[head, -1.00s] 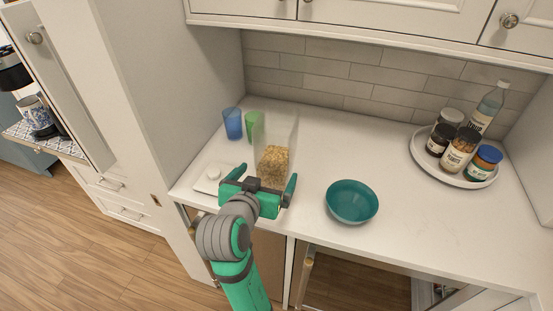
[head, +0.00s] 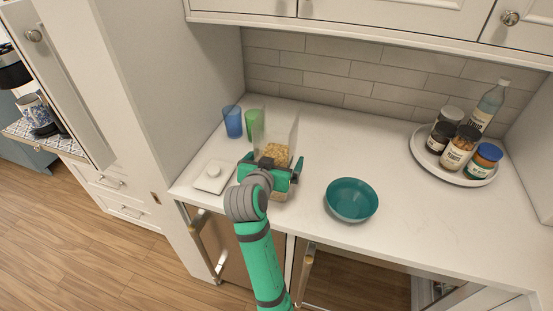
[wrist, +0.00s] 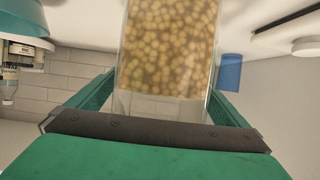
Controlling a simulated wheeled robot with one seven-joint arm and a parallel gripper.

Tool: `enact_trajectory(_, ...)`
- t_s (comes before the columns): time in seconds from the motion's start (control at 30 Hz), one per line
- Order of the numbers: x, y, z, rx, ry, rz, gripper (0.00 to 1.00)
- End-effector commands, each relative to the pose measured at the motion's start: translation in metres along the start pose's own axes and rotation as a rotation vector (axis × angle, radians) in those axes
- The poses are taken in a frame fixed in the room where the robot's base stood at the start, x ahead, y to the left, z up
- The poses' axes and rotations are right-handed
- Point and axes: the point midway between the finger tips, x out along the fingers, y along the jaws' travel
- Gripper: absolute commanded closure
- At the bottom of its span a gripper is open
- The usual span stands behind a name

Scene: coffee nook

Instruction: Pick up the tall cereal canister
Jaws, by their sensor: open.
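The tall cereal canister (head: 275,154) is a clear upright box part filled with tan cereal. It stands on the white counter, and my arm hides part of its lower body in the head view. In the wrist view the canister (wrist: 168,45) fills the middle, between my two fingers. My green gripper (head: 272,164) is open, with one finger on each side of the canister. I cannot tell whether either finger touches it.
A blue cup (head: 233,121) and a green cup (head: 254,124) stand behind left. A white square item (head: 213,177) lies at left. A teal bowl (head: 351,200) sits close at right. A round tray (head: 437,169) holds several jars and a bottle.

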Motion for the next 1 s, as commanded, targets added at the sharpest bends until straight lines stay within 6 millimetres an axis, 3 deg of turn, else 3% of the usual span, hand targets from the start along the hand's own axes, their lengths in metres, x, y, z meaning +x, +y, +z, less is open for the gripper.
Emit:
enact_trajectory(0.17,0.000,0.000,0.000,0.000,0.000,0.000,0.02)
enact_trajectory(0.43,0.000,0.000,0.000,0.000,0.000,-0.001,0.63)
enact_trajectory(0.77,-0.003,0.000,-0.007,0.001,0.006,0.000,0.62)
enact_trajectory(1.0,-0.019,0.002,-0.039,0.003,0.008,0.001,0.62)
